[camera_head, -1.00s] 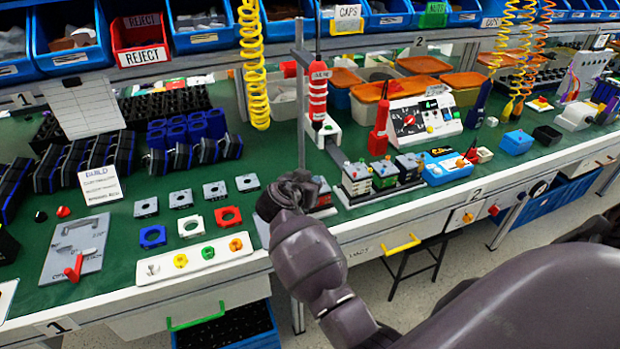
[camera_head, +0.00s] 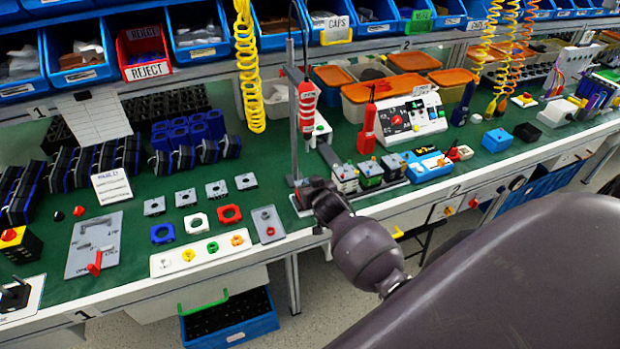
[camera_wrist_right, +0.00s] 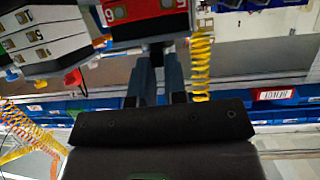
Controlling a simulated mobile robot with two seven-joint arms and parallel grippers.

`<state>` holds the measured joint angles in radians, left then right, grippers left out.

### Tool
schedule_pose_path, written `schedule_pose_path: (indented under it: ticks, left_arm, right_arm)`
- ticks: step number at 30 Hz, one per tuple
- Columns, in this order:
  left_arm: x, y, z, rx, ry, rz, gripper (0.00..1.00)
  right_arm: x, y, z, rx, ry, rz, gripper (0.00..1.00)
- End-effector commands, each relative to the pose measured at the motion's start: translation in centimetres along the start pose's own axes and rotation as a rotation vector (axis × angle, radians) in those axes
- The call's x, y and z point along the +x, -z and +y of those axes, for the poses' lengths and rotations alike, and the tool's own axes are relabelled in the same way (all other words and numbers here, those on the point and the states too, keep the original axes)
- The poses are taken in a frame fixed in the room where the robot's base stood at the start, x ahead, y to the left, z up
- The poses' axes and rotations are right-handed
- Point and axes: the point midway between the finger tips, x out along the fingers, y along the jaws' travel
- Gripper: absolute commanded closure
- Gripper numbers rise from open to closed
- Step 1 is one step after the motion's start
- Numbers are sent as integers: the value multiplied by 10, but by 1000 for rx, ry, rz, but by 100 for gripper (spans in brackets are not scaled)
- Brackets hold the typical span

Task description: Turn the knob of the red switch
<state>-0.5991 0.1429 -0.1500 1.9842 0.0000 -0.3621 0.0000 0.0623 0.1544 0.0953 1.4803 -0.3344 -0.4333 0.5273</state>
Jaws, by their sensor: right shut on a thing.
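The red switch (camera_wrist_right: 146,28), a red block with pale numbered labels, fills the top middle of the right wrist view. Its dark knob (camera_wrist_right: 158,50) shows between my right fingertips, partly hidden by them. My right gripper (camera_wrist_right: 158,64) is shut on this knob. Any turn of the knob cannot be told. My left gripper is not in view.
Beside the arm stands a row of similar switch blocks (camera_head: 370,174), close on its right. A metal post (camera_head: 293,130) with a hanging red tool (camera_head: 307,104) rises just behind. A grey plate (camera_head: 267,224) lies to the left. Bins (camera_head: 197,42) line the back.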

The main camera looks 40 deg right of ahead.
Motion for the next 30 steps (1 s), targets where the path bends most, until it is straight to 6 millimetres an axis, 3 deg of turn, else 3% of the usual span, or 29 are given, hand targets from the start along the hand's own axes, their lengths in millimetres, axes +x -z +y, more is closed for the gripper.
schedule_pose_path:
  ticks: [12, 22, 23, 27, 30]
  left_arm:
    - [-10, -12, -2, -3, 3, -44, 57]
    - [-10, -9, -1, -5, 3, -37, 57]
    - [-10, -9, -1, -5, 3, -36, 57]
    - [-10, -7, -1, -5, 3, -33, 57]
    - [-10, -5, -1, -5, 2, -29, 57]
  right_arm:
    - [3, 6, 6, -35, 68, 9, 100]
    - [3, 7, 5, -37, 71, 11, 100]
    - [3, 7, 5, -37, 71, 11, 86]
    - [3, 7, 4, -36, 71, 11, 64]
    - [2, 5, 4, -35, 72, 8, 62]
